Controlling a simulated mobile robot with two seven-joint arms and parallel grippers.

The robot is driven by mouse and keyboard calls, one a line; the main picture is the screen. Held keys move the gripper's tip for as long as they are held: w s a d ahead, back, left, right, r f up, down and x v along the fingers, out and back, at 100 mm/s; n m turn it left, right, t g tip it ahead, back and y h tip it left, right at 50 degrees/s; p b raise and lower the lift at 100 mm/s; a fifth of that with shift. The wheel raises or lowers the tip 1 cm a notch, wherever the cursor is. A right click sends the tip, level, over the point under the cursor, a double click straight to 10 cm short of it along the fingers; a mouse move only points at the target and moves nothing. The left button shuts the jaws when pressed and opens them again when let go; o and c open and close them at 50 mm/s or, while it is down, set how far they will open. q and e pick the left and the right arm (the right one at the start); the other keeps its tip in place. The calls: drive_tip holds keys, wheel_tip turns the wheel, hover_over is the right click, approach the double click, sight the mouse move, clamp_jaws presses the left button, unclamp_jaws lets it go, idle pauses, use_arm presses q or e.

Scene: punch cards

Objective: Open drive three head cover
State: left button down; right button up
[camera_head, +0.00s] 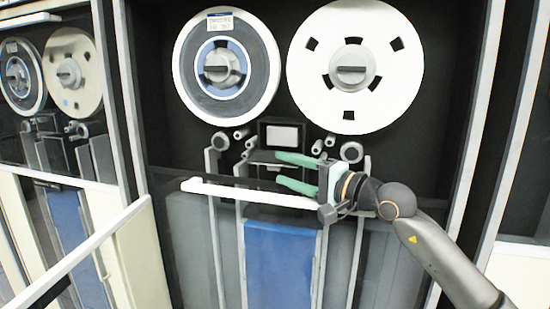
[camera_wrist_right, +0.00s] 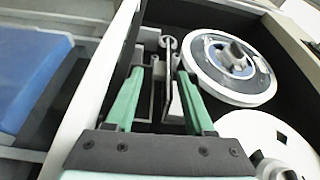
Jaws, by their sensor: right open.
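The head cover of the drive in front of me is a dark box with a pale label (camera_head: 283,135), below and between the two reels. My right gripper (camera_head: 279,170) comes in from the right, with two green fingers open and pointing left, just below the box. In the right wrist view the open fingers (camera_wrist_right: 160,75) stand either side of thin upright dark and grey parts of the head area (camera_wrist_right: 174,88). I cannot tell whether they touch anything. The cover looks closed, but its lower part is partly hidden by dark parts. My left gripper is not in view.
A blue-and-black reel (camera_head: 262,75) and a white reel (camera_head: 300,70) sit above the gripper. A white horizontal bar (camera_head: 235,192) runs just below the fingers. Rollers (camera_head: 220,141) flank the head area. A blue panel (camera_head: 280,262) lies below. Another drive (camera_head: 75,72) stands at left.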

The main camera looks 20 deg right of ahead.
sight(280, 169)
drive_tip(key=shift+p+x, duration=0.35)
drive_tip(key=shift+x, duration=1.4)
drive_tip(key=shift+a+f, duration=0.1)
drive_tip(key=shift+f, duration=0.05)
clamp_jaws()
